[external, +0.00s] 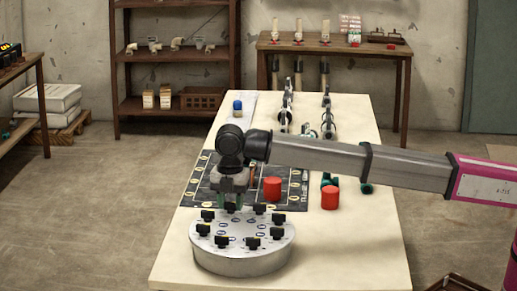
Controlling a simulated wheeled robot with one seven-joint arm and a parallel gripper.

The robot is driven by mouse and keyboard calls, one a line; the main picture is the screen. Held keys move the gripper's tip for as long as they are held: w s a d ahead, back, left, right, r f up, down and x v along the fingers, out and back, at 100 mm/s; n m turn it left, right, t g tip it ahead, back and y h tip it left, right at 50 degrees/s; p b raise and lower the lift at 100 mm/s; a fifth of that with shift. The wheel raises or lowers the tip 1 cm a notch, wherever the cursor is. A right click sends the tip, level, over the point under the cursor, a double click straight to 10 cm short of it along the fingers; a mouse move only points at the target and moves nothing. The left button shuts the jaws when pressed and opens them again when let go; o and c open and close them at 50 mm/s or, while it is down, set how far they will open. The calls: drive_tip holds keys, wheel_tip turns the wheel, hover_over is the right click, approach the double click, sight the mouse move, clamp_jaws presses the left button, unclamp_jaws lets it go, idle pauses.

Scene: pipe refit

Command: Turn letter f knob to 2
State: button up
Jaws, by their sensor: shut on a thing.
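A round grey panel (241,258) stands on the near end of the pale table, with several black knobs in a ring on its top. Knobs show at the left (203,230), front (253,244) and right (276,233). Letters and numbers on the panel are too small to read, so I cannot tell which knob is f. My gripper (231,206) points down at the far side of the ring, shut on a knob there. That knob is mostly hidden by the fingers, and its pointing direction cannot be seen.
A dark patterned mat (197,190) lies behind the panel. Two red cylinders (272,188) (330,198) stand right of my gripper, beneath my arm. Pipe fittings (309,131) and a blue-topped item (238,107) are farther back. The table's front right (345,255) is clear.

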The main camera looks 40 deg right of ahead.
sight(231, 202)
drive_tip(key=m, duration=1.1)
drive_tip(key=shift+m, duration=0.4)
drive_tip(key=m, duration=1)
drive_tip(key=shift+m, duration=0.4)
drive_tip(key=o, duration=0.9)
wheel_tip(231, 202, up, 11)
drive_tip(key=shift+f, duration=0.1)
